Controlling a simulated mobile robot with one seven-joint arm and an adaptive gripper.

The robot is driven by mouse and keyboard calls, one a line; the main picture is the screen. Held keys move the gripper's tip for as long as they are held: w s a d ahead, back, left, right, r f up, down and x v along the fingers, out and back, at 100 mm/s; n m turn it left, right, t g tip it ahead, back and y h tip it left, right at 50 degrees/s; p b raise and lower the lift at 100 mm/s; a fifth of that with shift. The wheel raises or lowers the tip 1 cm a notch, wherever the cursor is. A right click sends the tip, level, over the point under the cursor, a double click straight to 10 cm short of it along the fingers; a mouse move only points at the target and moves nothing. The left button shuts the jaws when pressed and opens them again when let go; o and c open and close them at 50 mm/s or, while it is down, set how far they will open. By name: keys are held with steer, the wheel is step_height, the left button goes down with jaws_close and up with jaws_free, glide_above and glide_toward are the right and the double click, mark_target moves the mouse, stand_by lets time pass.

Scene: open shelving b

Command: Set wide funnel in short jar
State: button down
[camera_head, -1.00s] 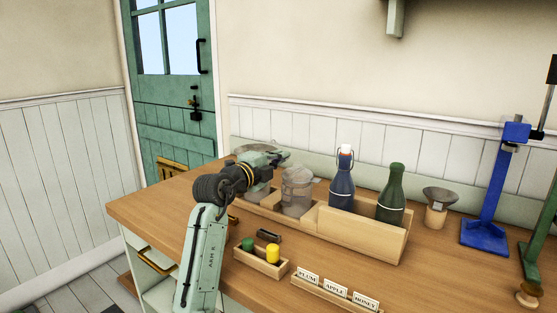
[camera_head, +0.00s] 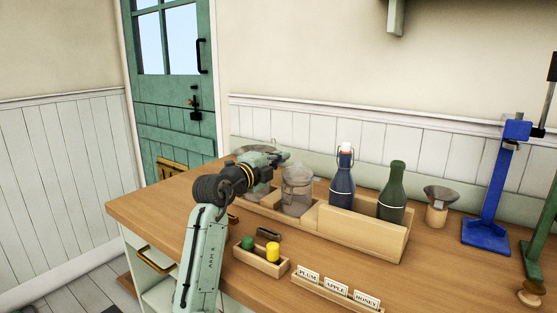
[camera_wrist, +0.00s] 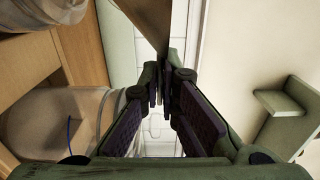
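The gripper (camera_head: 283,158) is over the left part of the wooden rack, among clear glass jars. A clear jar (camera_head: 297,198) stands in the rack just right of it. A wide grey dish-like rim (camera_head: 247,149), apparently a wide funnel, shows behind the gripper, which partly covers it. In the wrist view the fingers (camera_wrist: 164,88) are close together with a narrow gap. A brown wedge (camera_wrist: 155,20), possibly the funnel's edge, reaches down to the fingertips. I cannot tell whether it is pinched. A glass jar (camera_wrist: 55,118) lies at lower left there.
A blue bottle (camera_head: 342,183) and a green bottle (camera_head: 392,195) stand in the wooden rack (camera_head: 365,232).

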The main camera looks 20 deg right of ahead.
steer(key=shift+f+b, duration=1.3)
steer(key=shift+b, duration=0.2)
stand_by(1.7)
steer(key=c, duration=2)
jaws_free()
steer(key=shift+o, duration=0.5)
steer(key=o, duration=0.5)
steer(key=v, duration=0.8)
steer(key=shift+r, duration=0.2)
steer(key=shift+a, duration=0.15)
